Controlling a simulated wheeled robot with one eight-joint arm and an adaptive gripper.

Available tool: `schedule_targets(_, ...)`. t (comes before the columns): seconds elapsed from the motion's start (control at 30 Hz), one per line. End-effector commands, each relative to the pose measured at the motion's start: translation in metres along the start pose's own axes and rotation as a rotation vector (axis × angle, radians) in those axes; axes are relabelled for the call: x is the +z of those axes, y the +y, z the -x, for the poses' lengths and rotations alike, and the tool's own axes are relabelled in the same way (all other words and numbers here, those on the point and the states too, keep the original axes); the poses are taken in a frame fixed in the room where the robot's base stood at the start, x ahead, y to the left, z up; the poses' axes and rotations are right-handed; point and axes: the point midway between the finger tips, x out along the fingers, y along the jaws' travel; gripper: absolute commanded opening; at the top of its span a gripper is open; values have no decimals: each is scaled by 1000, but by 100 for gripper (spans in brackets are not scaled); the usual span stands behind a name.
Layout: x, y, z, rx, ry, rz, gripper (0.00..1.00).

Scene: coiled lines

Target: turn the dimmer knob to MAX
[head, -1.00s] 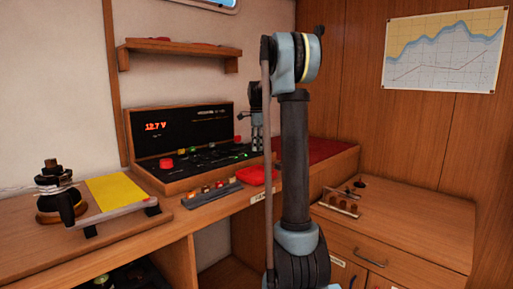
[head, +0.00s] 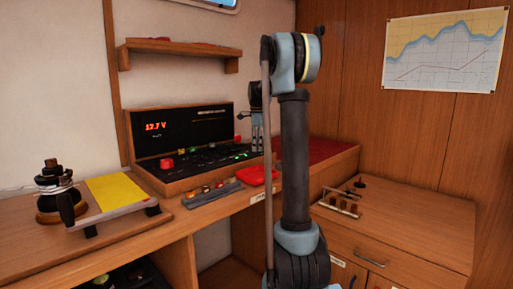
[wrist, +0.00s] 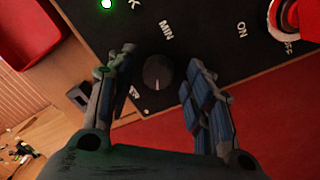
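The dimmer knob (wrist: 157,71) is a dark round knob with a pale pointer line, on the black panel (wrist: 215,25) in the wrist view. The label MIN shows above it, and another label left of it is partly covered by a finger. My gripper (wrist: 160,82) is open, with one finger on each side of the knob and gaps between the fingers and the knob. In the head view my gripper (head: 257,142) is at the right end of the panel (head: 170,144), and the knob cannot be made out there.
A green light (wrist: 106,4) and a red switch with a pale ring (wrist: 285,15) are on the panel. A red tray (wrist: 28,32) is beside it. A grey strip with small parts (head: 213,194) lies in front. A red surface (head: 315,151) spreads to the right.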

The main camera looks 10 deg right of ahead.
Motion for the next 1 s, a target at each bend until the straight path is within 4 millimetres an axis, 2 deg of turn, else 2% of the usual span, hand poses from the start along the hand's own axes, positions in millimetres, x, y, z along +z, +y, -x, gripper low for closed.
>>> schedule_targets(0.17, 0, 0, 3, 1, 0, 0, 47)
schedule_targets(0.27, 0, 0, 12, 1, 0, 0, 47)
schedule_targets(0.7, 0, -1, 90, 1, 0, 0, 47)
schedule_targets(0.83, 0, -1, 106, 1, 0, -1, 47)
schedule_targets(1.0, 0, -1, 117, 1, 0, -1, 47)
